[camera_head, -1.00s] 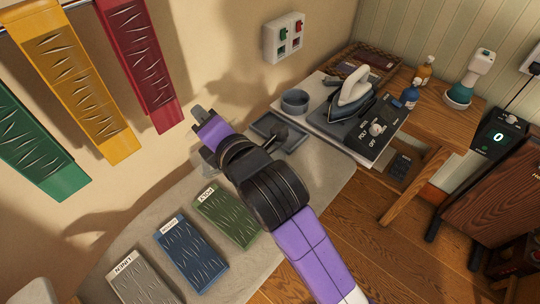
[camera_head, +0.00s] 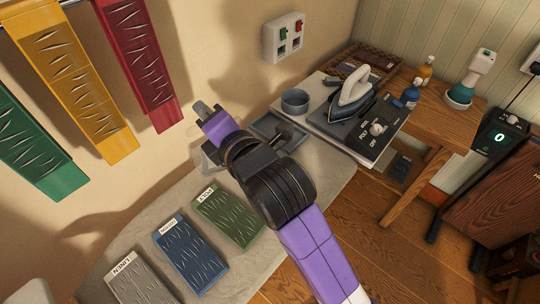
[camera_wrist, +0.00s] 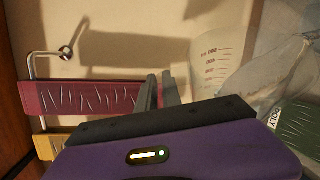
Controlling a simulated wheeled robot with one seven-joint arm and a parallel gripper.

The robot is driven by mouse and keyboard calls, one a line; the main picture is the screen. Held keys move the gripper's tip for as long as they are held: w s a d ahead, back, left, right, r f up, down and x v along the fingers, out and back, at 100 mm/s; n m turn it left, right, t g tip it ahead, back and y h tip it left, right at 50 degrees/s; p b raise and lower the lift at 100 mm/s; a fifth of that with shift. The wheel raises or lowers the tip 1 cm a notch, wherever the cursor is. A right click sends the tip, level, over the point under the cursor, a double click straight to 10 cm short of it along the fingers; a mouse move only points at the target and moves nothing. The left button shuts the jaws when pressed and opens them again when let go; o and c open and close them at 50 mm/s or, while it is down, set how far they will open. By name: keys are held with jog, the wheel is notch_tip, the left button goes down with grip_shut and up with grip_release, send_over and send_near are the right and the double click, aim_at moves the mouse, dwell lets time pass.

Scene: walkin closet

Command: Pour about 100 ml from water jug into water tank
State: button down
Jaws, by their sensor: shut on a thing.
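The water jug (camera_wrist: 215,62) is clear, with red measuring marks; it shows in the wrist view just right of my fingers. In the head view a clear shape, likely the jug (camera_head: 207,157), sits beside my gripper (camera_head: 204,110), mostly hidden by my wrist. My gripper (camera_wrist: 162,90) is shut on the jug, but the grip point itself is hard to see. A paler clear area fills the wrist view's right side; I cannot tell whether it is water or jug wall. I cannot make out the water tank for certain; the steam iron (camera_head: 353,90) stands on a grey-white station.
A grey round cup (camera_head: 295,101) and a dark tray (camera_head: 278,131) lie beyond my wrist. Green (camera_head: 228,215), blue (camera_head: 190,255) and grey (camera_head: 140,278) labelled swatches lie on the pale board. Hanging red (camera_head: 140,65) and yellow (camera_head: 82,80) strips are at the left. A switch box (camera_head: 284,38) is on the wall.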

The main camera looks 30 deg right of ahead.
aim_at(193, 127)
jog(key=shift+s+d+r+m, duration=0.15)
jog(key=shift+d+r+m, duration=0.15)
jog(key=shift+d, duration=0.25)
jog(key=shift+s+d+r+m, duration=0.15)
jog(key=shift+d+r+m, duration=0.15)
jog(key=shift+d, duration=0.25)
dwell(0.4)
jog(key=a, duration=0.1)
jog(key=a+n+p, duration=0.1)
jog(key=a+f, duration=0.1)
jog(key=shift+w+a+n+p, duration=0.1)
jog(key=shift+w+n+p, duration=0.2)
jog(key=shift+w+p, duration=0.1)
jog(key=shift+w+a+f+n+g+h+p, duration=0.1)
jog(key=shift+a+f+n+g+h+p, duration=0.1)
jog(key=shift+a+f+n+p, duration=0.2)
jog(key=shift+w+a+f+n+g+h+p, duration=0.1)
jog(key=shift+a+f+n+g+p, duration=0.15)
jog(key=shift+f, duration=0.5)
jog(key=shift+w+a+f+n+p, duration=0.1)
jog(key=shift+a+f+n+p, duration=0.25)
jog(key=shift+n+p, duration=0.1)
jog(key=shift+a+f+g+h, duration=0.15)
jog(key=shift+f+g+h, duration=0.15)
jog(key=shift+f, duration=0.25)
jog(key=shift+a+n+p, duration=0.1)
jog(key=shift+n+p, duration=0.2)
